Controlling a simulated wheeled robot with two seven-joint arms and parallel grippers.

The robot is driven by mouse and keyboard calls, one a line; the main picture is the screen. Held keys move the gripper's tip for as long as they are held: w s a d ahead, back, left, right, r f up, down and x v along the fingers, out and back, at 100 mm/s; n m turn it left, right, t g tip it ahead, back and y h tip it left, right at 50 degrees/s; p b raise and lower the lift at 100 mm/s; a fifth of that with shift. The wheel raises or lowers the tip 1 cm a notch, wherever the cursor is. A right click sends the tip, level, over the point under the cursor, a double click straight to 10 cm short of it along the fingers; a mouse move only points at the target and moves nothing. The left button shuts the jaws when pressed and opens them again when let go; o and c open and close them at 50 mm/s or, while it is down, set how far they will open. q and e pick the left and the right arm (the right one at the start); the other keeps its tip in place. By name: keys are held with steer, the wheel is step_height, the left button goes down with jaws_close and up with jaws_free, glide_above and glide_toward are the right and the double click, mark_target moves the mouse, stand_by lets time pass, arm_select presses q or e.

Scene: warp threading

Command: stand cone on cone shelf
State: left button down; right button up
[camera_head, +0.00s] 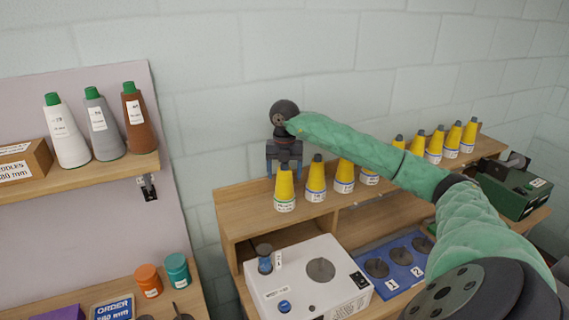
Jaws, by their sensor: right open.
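A yellow cone (285,191) with a white label stands upright at the left end of the wooden cone shelf (240,226). My right gripper (284,168) points down over this cone, with its blue fingers open on either side of the cone's top. Whether the fingers touch the cone cannot be told. Several more yellow cones with dark tips stand in a row along the shelf to the right, such as this one (316,180). My right arm hides part of the row. My left gripper is not in view.
A white device (325,262) and a blue tray (402,255) with dark discs sit below the shelf. A dark green machine (512,195) is at right. On the left, a wall shelf (100,176) holds white, grey and brown cones; orange and teal spools (177,270) stand lower.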

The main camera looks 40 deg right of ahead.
steer(key=shift+r, duration=0.15)
steer(key=shift+r+b, duration=0.35)
steer(key=shift+r, duration=0.35)
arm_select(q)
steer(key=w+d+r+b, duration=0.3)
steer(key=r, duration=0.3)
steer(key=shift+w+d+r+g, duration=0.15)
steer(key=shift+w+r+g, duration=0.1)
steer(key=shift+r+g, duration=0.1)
arm_select(e)
step_height(320, 180, up, 10)
steer(key=shift+r, duration=0.2)
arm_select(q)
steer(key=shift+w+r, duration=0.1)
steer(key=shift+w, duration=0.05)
